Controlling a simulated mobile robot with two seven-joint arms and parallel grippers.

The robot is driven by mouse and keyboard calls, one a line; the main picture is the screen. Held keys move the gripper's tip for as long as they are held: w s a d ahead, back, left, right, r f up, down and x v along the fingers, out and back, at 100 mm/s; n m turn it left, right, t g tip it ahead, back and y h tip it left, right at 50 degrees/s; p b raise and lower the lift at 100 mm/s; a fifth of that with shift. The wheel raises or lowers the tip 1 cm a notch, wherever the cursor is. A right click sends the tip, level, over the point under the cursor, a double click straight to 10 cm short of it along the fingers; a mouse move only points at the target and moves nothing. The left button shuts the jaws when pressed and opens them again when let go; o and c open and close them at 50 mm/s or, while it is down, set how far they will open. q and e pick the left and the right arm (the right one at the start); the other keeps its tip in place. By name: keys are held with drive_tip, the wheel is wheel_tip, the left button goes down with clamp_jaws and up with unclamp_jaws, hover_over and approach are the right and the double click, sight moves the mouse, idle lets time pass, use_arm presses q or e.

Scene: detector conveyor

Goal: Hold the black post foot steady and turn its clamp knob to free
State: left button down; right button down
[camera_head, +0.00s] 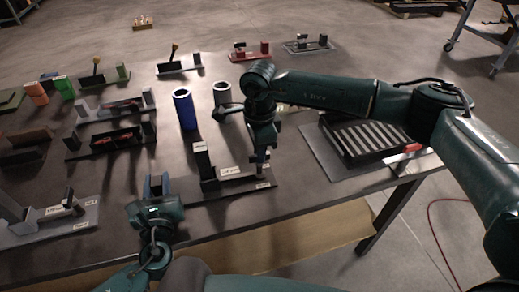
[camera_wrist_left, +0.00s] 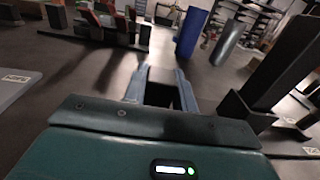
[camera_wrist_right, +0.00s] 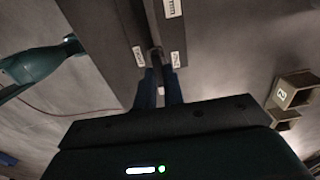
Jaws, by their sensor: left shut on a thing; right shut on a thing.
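The black post foot (camera_head: 203,166) stands upright on a dark base plate, with a low bar and white labels to its right. In the left wrist view its dark post (camera_wrist_left: 277,75) rises at the right. My left gripper (camera_head: 157,184) is at the left front edge of that plate, shut on a dark part of the post foot, though the contact is mostly hidden. My right gripper (camera_head: 259,163) comes down at the right end of the bar, shut on the small dark clamp knob (camera_wrist_right: 156,56); the fingers largely hide it.
A blue cylinder (camera_head: 185,108) and a grey cylinder (camera_head: 222,94) stand behind. A ribbed black tray (camera_head: 369,139) lies at the right, under my right arm. Several other fixtures crowd the left and back. A grey plate (camera_head: 60,225) is at the front left.

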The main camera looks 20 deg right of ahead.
drive_tip(key=c, duration=1.5)
unclamp_jaws()
wheel_tip(320, 180, up, 12)
use_arm(q)
drive_tip(key=c, duration=1)
unclamp_jaws()
drive_tip(key=shift+c, duration=0.2)
